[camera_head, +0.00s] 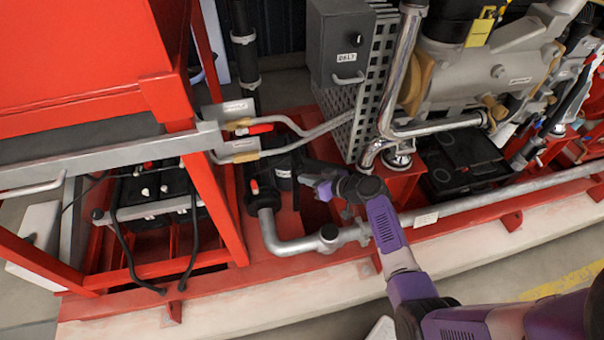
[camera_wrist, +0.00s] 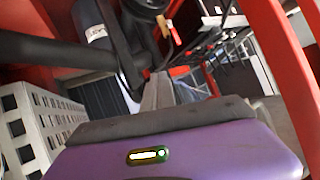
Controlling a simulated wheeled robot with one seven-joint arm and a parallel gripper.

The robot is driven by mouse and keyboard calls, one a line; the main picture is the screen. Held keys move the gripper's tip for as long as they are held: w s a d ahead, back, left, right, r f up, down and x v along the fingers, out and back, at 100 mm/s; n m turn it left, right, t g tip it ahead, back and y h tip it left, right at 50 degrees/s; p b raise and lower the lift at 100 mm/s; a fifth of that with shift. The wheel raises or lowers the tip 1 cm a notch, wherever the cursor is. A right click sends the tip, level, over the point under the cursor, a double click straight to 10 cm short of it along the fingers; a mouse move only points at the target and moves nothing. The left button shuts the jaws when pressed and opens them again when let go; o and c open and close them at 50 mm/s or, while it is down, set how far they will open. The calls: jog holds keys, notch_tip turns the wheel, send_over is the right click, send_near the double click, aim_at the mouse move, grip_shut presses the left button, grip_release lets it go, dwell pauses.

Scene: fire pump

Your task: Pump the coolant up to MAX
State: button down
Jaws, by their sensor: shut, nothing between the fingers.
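My gripper (camera_head: 312,181) is shut and empty in the head view, low among the pipes beside a dark cylinder (camera_head: 283,172) with a pale label. I cannot tell whether it touches the cylinder. In the wrist view the closed grey fingers of my gripper (camera_wrist: 158,92) point toward dark parts. A dark cylinder with a white label (camera_wrist: 94,24) stands to their upper left there; its lettering is too small to read. No MAX mark or coolant level is legible, and I cannot tell which part is the coolant pump.
A red-handled valve (camera_head: 260,129) sits on the pipes above. A grey box (camera_head: 341,42) and perforated guard (camera_head: 372,75) stand to the upper right. A thick silver pipe (camera_head: 290,246) runs along the red base. Red frame posts (camera_head: 215,205) stand left. A red-tipped part (camera_wrist: 173,33) shows beyond the fingers.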

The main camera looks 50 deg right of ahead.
jog(key=shift+w+d+r+b, duration=0.1)
jog(key=shift+w+d+b, duration=0.4)
jog(key=shift+w, duration=0.25)
dwell(0.9)
jog(key=shift+s+a, duration=0.1)
jog(key=shift+s, duration=0.05)
jog(key=shift+s+a+p, duration=0.35)
jog(key=shift+s+a, duration=0.4)
jog(key=shift+s, duration=0.35)
jog(key=shift+s+a+p, duration=0.15)
jog(key=shift+s+a, duration=0.55)
jog(key=shift+s, duration=0.35)
jog(key=shift+s+a+p, duration=0.15)
jog(key=shift+s+a, duration=0.55)
jog(key=shift+s, duration=0.35)
